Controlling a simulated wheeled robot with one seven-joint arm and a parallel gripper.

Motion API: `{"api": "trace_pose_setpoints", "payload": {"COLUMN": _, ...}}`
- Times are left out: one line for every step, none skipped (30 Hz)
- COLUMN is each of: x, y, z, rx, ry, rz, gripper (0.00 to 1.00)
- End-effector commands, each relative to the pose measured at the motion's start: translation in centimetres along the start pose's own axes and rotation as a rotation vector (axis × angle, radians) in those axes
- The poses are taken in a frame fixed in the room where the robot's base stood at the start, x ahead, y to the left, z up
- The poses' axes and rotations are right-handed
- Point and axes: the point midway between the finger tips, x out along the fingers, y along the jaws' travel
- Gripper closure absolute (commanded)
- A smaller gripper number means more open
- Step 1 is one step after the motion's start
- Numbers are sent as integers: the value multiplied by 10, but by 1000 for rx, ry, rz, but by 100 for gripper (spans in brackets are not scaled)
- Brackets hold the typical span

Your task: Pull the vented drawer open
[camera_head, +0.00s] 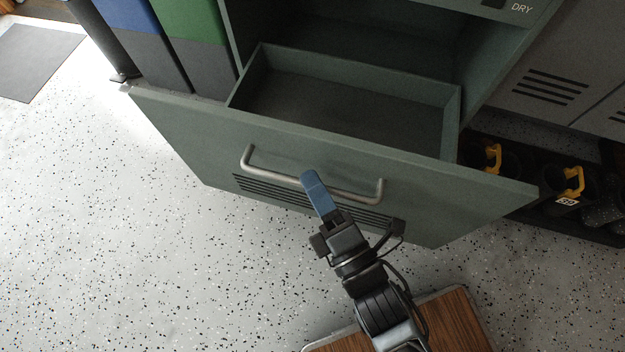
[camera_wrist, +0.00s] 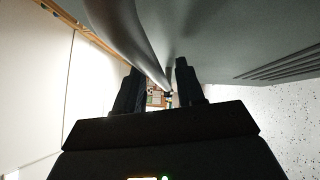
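The vented drawer (camera_head: 440,195) is a green-grey drawer in a cabinet of the same colour. It stands out from the cabinet, and its empty inside (camera_head: 355,105) shows. Dark vent slots (camera_head: 262,189) run under its curved metal handle (camera_head: 266,167). My gripper (camera_head: 318,192) is at the middle of the handle, with a blue finger over the bar. In the wrist view the handle bar (camera_wrist: 138,42) passes between the two dark fingers of my gripper (camera_wrist: 160,72). The fingers appear shut on the bar, though their exact contact is hard to see.
Blue (camera_head: 128,15) and green (camera_head: 190,22) bins stand left of the cabinet. Grey vented lockers (camera_head: 555,65) and a low dark rack with yellow-handled items (camera_head: 574,182) are at right. A wood-topped surface (camera_head: 455,315) is at the bottom. The speckled floor (camera_head: 130,235) is clear at left.

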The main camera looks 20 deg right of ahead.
Motion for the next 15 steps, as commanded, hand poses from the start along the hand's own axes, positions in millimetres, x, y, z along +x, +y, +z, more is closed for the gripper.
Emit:
{"api": "trace_pose_setpoints", "payload": {"x": -8, "y": 0, "z": -1, "rx": 1, "ry": 1, "rz": -3, "gripper": 62}}
{"api": "trace_pose_setpoints", "payload": {"x": -13, "y": 0, "z": -1, "rx": 1, "ry": 1, "rz": -3, "gripper": 62}}
{"api": "trace_pose_setpoints", "payload": {"x": -20, "y": 0, "z": -1, "rx": 1, "ry": 1, "rz": -4, "gripper": 62}}
{"api": "trace_pose_setpoints", "payload": {"x": -25, "y": -1, "z": -1, "rx": 1, "ry": 1, "rz": -4, "gripper": 62}}
{"api": "trace_pose_setpoints", "payload": {"x": -30, "y": -1, "z": -1, "rx": 1, "ry": 1, "rz": -4, "gripper": 62}}
{"api": "trace_pose_setpoints", "payload": {"x": -37, "y": -1, "z": -1, "rx": 1, "ry": 1, "rz": -5, "gripper": 62}}
{"api": "trace_pose_setpoints", "payload": {"x": -42, "y": -1, "z": -1, "rx": 1, "ry": 2, "rz": -4, "gripper": 62}}
{"api": "trace_pose_setpoints", "payload": {"x": -46, "y": 0, "z": -1, "rx": 1, "ry": 2, "rz": -4, "gripper": 62}}
{"api": "trace_pose_setpoints", "payload": {"x": -52, "y": -1, "z": -1, "rx": 1, "ry": 1, "rz": -4, "gripper": 62}}
{"api": "trace_pose_setpoints", "payload": {"x": -55, "y": -1, "z": -1, "rx": 1, "ry": 1, "rz": -3, "gripper": 62}}
{"api": "trace_pose_setpoints", "payload": {"x": -58, "y": -1, "z": -1, "rx": 1, "ry": 1, "rz": -3, "gripper": 62}}
{"api": "trace_pose_setpoints", "payload": {"x": -62, "y": -1, "z": -1, "rx": 1, "ry": 1, "rz": -3, "gripper": 62}}
{"api": "trace_pose_setpoints", "payload": {"x": -64, "y": -1, "z": -1, "rx": 1, "ry": 1, "rz": -3, "gripper": 62}}
{"api": "trace_pose_setpoints", "payload": {"x": -66, "y": 0, "z": -1, "rx": 1, "ry": 1, "rz": -2, "gripper": 62}}
{"api": "trace_pose_setpoints", "payload": {"x": -67, "y": 0, "z": 0, "rx": 0, "ry": 1, "rz": -1, "gripper": 62}}
